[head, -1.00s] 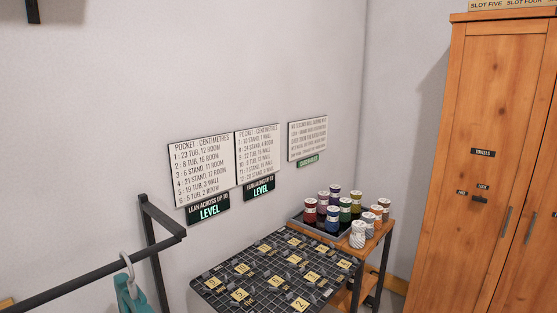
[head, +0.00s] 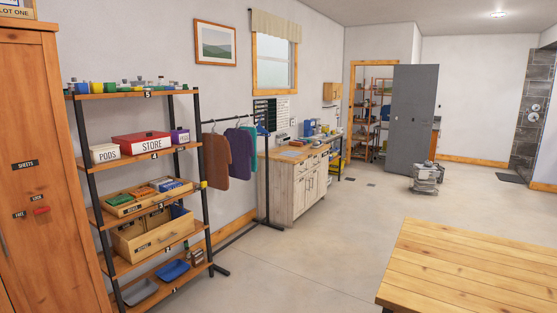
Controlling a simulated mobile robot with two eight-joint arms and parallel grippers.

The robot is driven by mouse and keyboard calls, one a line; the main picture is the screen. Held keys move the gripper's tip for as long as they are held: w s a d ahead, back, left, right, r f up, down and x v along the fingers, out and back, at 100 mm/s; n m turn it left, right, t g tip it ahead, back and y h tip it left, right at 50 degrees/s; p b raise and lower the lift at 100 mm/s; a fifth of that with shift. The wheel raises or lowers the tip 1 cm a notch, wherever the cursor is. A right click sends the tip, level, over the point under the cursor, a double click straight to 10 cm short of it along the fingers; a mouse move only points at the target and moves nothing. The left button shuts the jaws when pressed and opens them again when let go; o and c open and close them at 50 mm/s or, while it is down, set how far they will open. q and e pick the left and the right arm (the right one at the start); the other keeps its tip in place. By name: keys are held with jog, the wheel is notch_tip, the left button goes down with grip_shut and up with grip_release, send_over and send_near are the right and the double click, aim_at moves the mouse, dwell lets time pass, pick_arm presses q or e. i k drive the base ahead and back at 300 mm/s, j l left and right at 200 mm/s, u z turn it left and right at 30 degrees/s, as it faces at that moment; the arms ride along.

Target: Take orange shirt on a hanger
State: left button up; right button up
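A dark metal clothes rail (head: 228,119) stands against the left wall beyond the shelf unit. Several garments hang from it on hangers. The nearest is a rust-brown garment (head: 215,162), the closest to orange on the rail. I cannot tell whether it is the orange shirt. Right of it hang a purple garment (head: 239,153) and a teal one (head: 252,146), close together, with a small blue piece (head: 262,129) past them. The rust-brown garment's left edge is close to the shelf post. Neither of my grippers is in view.
A shelf unit (head: 150,206) with boxes and trays stands left of the rail, beside a wooden cabinet (head: 45,170). A white cabinet (head: 293,185) stands past the rail. A wooden table (head: 470,265) fills the lower right. Open floor (head: 335,240) lies between.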

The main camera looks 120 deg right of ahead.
aim_at(217, 150)
jog(key=z, duration=3.35)
jog(key=i+z, duration=0.25)
jog(key=i, duration=2.35)
jog(key=i+l+u, duration=0.15)
jog(key=i, duration=0.65)
jog(key=i+l+u, duration=0.1)
jog(key=i+u, duration=0.2)
jog(key=i+l+u, duration=0.3)
jog(key=i, duration=0.15)
jog(key=i+l+u, duration=0.25)
jog(key=i+j, duration=0.05)
jog(key=i, duration=0.1)
